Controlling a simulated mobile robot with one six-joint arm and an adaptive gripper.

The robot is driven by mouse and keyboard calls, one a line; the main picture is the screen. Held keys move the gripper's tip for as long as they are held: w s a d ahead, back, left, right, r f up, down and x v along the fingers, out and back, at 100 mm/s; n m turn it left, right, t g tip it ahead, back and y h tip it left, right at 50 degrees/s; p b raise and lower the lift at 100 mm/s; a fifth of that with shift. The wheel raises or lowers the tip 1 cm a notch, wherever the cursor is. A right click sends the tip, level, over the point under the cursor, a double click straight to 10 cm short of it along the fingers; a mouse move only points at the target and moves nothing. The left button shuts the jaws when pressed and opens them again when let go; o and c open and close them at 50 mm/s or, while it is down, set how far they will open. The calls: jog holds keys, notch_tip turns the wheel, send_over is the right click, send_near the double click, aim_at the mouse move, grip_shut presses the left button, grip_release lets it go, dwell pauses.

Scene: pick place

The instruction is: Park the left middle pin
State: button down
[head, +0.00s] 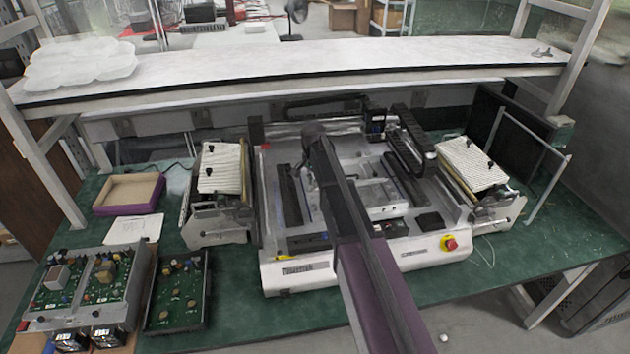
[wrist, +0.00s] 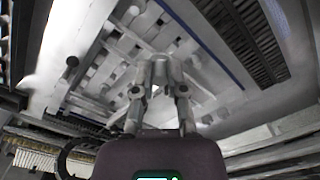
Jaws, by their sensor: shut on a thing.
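My gripper (wrist: 160,66) points into the machine's metal bed, its two fingers drawn together at the tips. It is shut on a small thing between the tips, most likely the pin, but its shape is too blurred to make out. In the head view my arm hides the gripper and what it holds. Black pins show on the left ribbed plate, one near the top (head: 209,147) and one lower (head: 207,172). Two more stand on the right ribbed plate, an upper one (head: 466,143) and a lower one (head: 490,167).
The placement machine (head: 285,276) sits mid-bench, with black rails (head: 408,160) and a red stop button (head: 449,243). The left ribbed plate (head: 222,157) and right ribbed plate (head: 480,178) flank it. A shelf (head: 300,60) spans behind. Circuit boards (head: 177,300) and an open box (head: 128,192) lie left.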

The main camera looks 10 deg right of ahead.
jog(key=shift+f+b, duration=0.3)
jog(key=shift+f+b, duration=3.75)
jog(key=shift+f, duration=0.15)
jog(key=c, duration=0.6)
grip_release()
jog(key=c, duration=0.4)
jog(key=shift+o, duration=0.2)
jog(key=shift+r+p, duration=3.4)
jog(key=shift+r, duration=0.1)
